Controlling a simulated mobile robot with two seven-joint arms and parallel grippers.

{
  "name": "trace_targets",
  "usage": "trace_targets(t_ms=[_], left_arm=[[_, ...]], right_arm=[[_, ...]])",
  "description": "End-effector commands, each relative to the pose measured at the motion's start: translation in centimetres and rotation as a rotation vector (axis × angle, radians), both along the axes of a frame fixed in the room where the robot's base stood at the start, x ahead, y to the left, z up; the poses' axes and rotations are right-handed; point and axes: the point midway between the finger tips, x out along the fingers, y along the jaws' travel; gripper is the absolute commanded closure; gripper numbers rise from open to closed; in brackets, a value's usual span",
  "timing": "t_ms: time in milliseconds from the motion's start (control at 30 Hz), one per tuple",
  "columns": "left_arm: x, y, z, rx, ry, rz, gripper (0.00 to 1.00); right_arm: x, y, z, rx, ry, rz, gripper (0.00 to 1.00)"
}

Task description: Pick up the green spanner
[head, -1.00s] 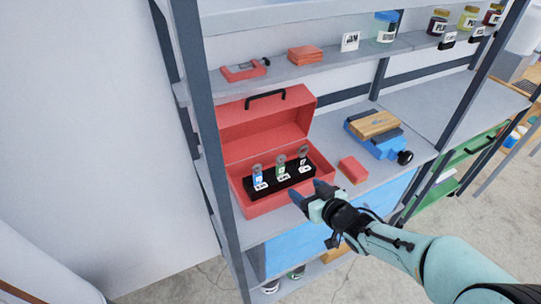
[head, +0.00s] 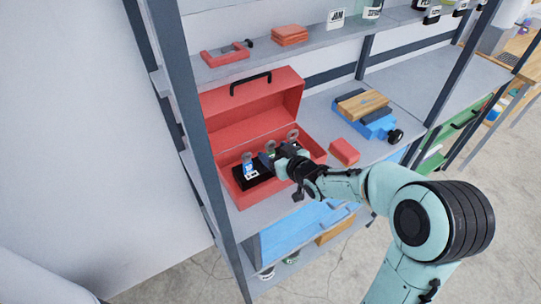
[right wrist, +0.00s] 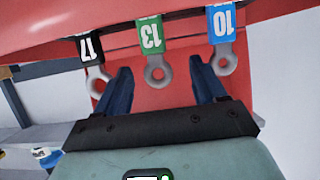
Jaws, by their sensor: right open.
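The green spanner (head: 271,146), labelled 13, stands in the middle of three in the open red toolbox (head: 262,112). My right gripper (head: 270,158) is open over the toolbox and partly hides it in the head view. In the right wrist view the green spanner (right wrist: 152,40) has its grey ring end between the two open fingers (right wrist: 160,70), with gaps on both sides. The blue spanner (right wrist: 222,38), labelled 10, is to its right and the black spanner (right wrist: 91,52), labelled 17, to its left. My left gripper is not in view.
The toolbox stands on a grey shelf (head: 330,112). A red block (head: 344,151) and a blue vise (head: 368,115) with a wooden piece are to its right. A red clamp (head: 226,54) lies on the shelf above. A dark upright post (head: 196,110) stands left of the toolbox.

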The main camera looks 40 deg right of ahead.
Motion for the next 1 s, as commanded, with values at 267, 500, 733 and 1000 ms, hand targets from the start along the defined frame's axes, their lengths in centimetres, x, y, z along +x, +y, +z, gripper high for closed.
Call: trace_targets(t_ms=[267,500,733,1000], left_arm=[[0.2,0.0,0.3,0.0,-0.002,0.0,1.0],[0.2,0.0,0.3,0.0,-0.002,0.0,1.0],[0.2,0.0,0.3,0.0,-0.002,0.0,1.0],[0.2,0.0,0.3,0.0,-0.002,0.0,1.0]], right_arm=[[3.2,-0.8,-1.4,0.001,0.0,0.001,0.3],[3.5,-0.8,-1.5,0.0,0.0,0.0,0.3],[3.4,-0.8,-1.5,0.0,0.0,0.001,0.88],[3.4,-0.8,-1.4,-0.001,-0.001,0.001,0.88]])
